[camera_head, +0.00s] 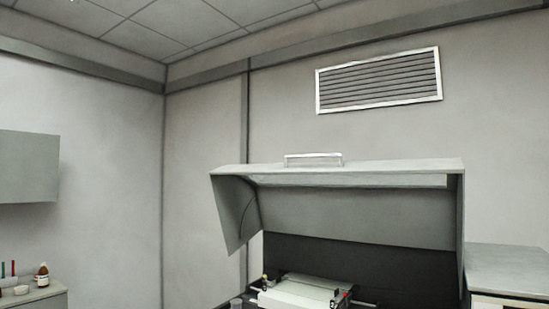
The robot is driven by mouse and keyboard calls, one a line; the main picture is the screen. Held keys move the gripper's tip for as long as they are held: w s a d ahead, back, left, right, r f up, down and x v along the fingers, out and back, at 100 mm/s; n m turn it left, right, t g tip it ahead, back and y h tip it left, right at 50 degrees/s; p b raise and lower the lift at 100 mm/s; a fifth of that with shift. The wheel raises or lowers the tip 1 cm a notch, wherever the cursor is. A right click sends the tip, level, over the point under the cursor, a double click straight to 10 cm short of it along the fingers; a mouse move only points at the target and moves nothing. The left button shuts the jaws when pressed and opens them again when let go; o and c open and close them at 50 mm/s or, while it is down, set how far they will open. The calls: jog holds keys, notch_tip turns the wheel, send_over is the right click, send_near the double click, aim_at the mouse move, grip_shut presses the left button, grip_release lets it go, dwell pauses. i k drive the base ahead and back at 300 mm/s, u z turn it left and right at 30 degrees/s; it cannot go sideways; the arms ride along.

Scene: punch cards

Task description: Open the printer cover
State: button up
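The printer cover (236,212) is a grey hood with side panels and a sloping top, in the middle right of the head view. It stands raised, with its front open and the dark inside showing below it. A pale bar handle (313,160) sits on its top edge. Under the cover is a white flat printer part (305,293) with small dark and red fittings at its right side. The lower part of the machine is cut off by the picture's edge. I cannot make out my gripper in this view.
A grey cabinet (510,262) stands to the right of the printer. At the lower left, a counter (42,296) holds a brown bottle (42,275) and small items. A wall cupboard (28,166) hangs above it. The space between counter and printer looks clear.

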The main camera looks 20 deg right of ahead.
aim_at(431, 217)
jog(key=z, duration=0.05)
jog(key=i, duration=0.95)
